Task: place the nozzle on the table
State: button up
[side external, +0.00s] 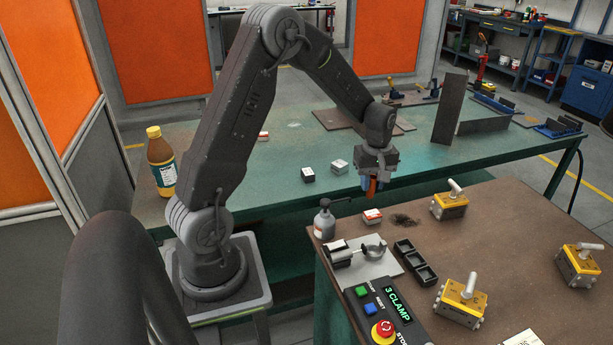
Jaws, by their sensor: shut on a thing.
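My gripper (371,186) points down over the near edge of the green table, close to the far edge of the brown table. It is shut on a small orange-brown piece that looks like the nozzle (373,188). The fingers hide much of it, and its exact shape is too small to tell. The piece appears to be in the air, apart from both surfaces. The green table (270,158) runs across the back. The brown table (510,230) is at the front right.
On the brown table stand a pump bottle (324,220), a red-and-white box (372,216), a black tray (416,262), yellow clamp blocks (450,206) and a control panel (385,312). The green table holds small boxes (308,174), a brown bottle (161,162) and an upright plate (449,108).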

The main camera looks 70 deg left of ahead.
jog(key=w+a, duration=0.3)
jog(key=a, duration=0.7)
jog(key=s+a+f, duration=0.2)
jog(key=s+a, duration=0.1)
jog(key=a, duration=1)
jog(key=s+a+f, duration=0.2)
jog(key=s+a, duration=0.2)
jog(key=a, duration=1)
jog(key=shift+w+d+f, duration=0.1)
jog(key=shift+w+f, duration=0.05)
jog(key=shift+f, duration=1.65)
jog(key=shift+w+d+f, duration=0.1)
jog(key=shift+f, duration=1.7)
jog(key=o, duration=0.9)
jog(key=shift+f, duration=0.15)
jog(key=shift+o, duration=0.2)
